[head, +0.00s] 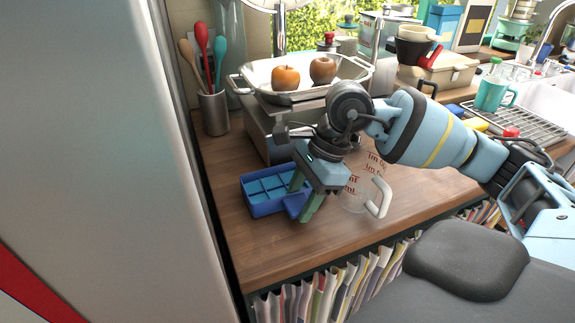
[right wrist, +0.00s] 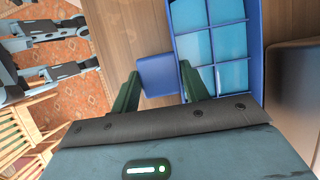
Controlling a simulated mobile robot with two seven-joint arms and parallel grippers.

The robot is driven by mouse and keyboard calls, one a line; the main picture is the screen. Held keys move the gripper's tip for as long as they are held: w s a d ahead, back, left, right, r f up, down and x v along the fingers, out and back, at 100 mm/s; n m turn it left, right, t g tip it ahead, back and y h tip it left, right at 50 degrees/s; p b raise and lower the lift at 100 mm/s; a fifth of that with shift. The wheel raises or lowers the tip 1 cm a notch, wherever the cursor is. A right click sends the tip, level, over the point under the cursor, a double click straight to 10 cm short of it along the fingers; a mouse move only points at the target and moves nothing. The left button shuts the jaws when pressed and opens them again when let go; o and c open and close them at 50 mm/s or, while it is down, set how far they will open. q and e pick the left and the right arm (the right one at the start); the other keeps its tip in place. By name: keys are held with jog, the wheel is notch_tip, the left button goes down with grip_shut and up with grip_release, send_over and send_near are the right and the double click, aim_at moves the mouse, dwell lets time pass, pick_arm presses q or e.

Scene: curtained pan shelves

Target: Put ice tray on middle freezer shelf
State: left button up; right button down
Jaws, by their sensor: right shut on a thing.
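In the right wrist view the tab (right wrist: 157,74) shows between the two green fingers (right wrist: 160,90), and the tray (right wrist: 249,40) extends to the upper right. The tall grey panel (head: 165,160) at the left looks like the side or door of a fridge-freezer. No freezer shelf shows. My left gripper is not in view.
A clear measuring cup (head: 355,200) stands close right of my right gripper. Behind it, a dish with two fruits (head: 285,78) sits on a metal appliance (head: 264,135). A utensil holder (head: 213,113) stands at the back left. The front counter (head: 290,240) is clear.

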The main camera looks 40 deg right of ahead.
jog(key=shift+f, duration=0.35)
jog(key=c, duration=0.7)
grip_release()
jog(key=shift+r, duration=0.2)
jog(key=shift+r, duration=0.4)
jog(key=shift+p+v, duration=0.3)
jog(key=shift+v, duration=5.55)
